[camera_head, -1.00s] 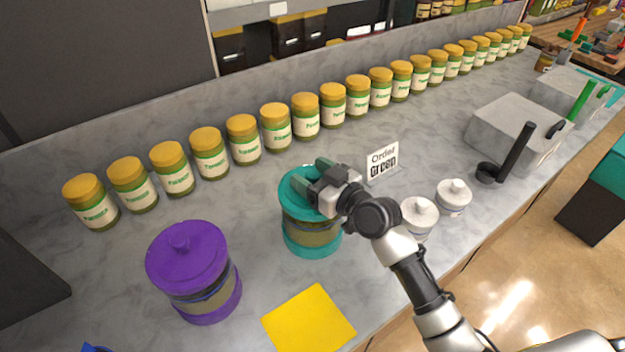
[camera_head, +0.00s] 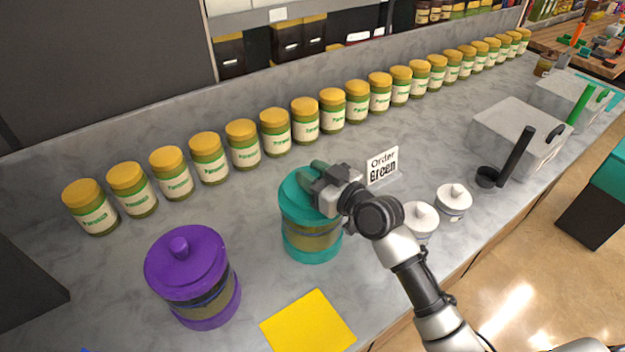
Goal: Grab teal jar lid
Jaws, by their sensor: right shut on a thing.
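The teal jar (camera_head: 311,239) stands upright on the grey marble counter. Its teal lid (camera_head: 292,203) sits on top, partly hidden by my right gripper. My right gripper (camera_head: 314,174) is over the lid, its fingers at the lid's top, shut on the lid's knob, which the fingers hide. The lid appears to be on the jar; I cannot see a gap. My left gripper is not in view.
A purple jar (camera_head: 190,277) stands at the left front, with a yellow sheet (camera_head: 308,322) beside it. An "Order Green" sign (camera_head: 382,166) and two small white jars (camera_head: 453,201) are to the right. Several yellow-lidded jars (camera_head: 243,145) line the back.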

